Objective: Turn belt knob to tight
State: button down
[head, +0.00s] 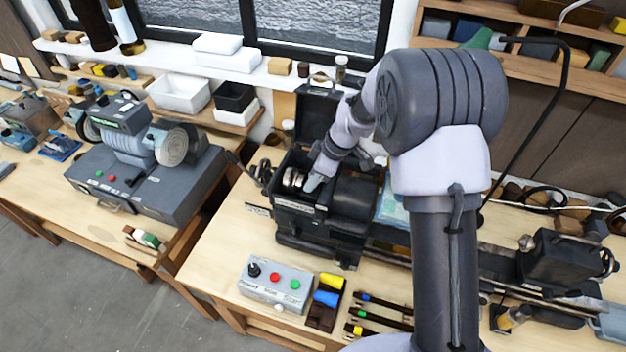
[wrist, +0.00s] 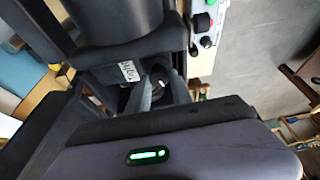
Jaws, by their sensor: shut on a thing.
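The belt knob (wrist: 159,81) is a small dark round knob with a pale mark, next to a white label (wrist: 128,71) on the dark machine. In the wrist view my gripper (wrist: 161,88) has its two grey fingers on either side of the knob, shut on it. In the head view my gripper (head: 313,182) reaches down into the open front of the lathe headstock (head: 298,212), beside the shiny pulleys (head: 293,178). The knob is hidden there by my gripper and the housing. I cannot read which setting the knob points to.
A control box (head: 275,284) with red and green buttons stands in front of the lathe. Yellow and blue handled tools (head: 328,290) lie to its right. The raised cover (head: 316,112) stands behind the headstock. A grinder (head: 140,160) stands on the left bench.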

jog(key=m+b, duration=0.1)
jog(key=m+t+b, duration=0.1)
jog(key=b, duration=0.1)
jog(key=shift+f, duration=0.3)
jog(key=m+b, duration=0.2)
jog(key=m, duration=0.1)
jog(key=shift+r+t+h+b, duration=0.15)
jog(key=shift+t+h+b, duration=0.2)
jog(key=shift+t+h, duration=0.05)
jog(key=m, duration=0.2)
jog(key=shift+s+a+r+m+t+h+b, duration=0.1)
jog(key=shift+r+m+t+h+b, duration=0.05)
jog(key=shift+m+t+h+b, duration=0.2)
jog(key=shift+m+t+h, duration=0.35)
jog(key=shift+m+h, duration=0.6)
jog(key=shift+m, duration=1.1)
jog(key=c, duration=1.3)
grip_release()
jog(key=shift+o, duration=0.8)
jog(key=shift+a, duration=0.2)
